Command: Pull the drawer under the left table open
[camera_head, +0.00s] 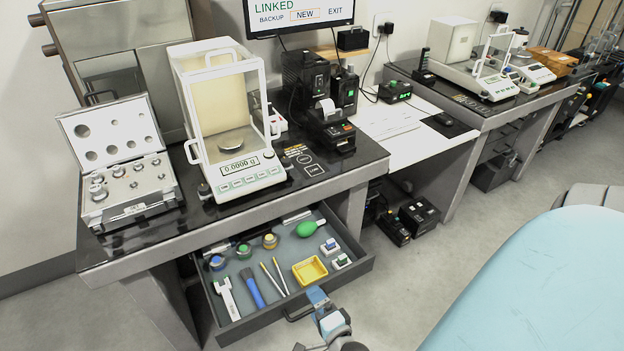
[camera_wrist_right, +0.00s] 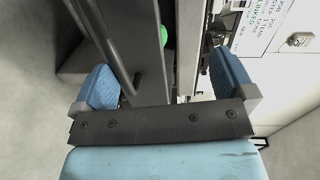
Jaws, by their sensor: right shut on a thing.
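The dark grey drawer (camera_head: 352,276) under the left table (camera_head: 345,178) stands pulled out, its inside open to view in the head view. My right gripper (camera_head: 317,297) is at the middle of the drawer's front, shut on the drawer handle (camera_head: 293,316), which is partly hidden by the gripper. In the right wrist view, my right gripper's blue fingers (camera_wrist_right: 164,80) sit on either side of the handle bar (camera_wrist_right: 118,50), close to the drawer front (camera_wrist_right: 146,50). My left gripper is not in view.
The drawer holds a yellow tray (camera_head: 310,270), a green blower (camera_head: 311,228), a blue brush (camera_head: 252,288), tweezers and several jars. A balance (camera_head: 228,120) and a weight case (camera_head: 125,180) stand on the table. The floor in front of the drawer is clear.

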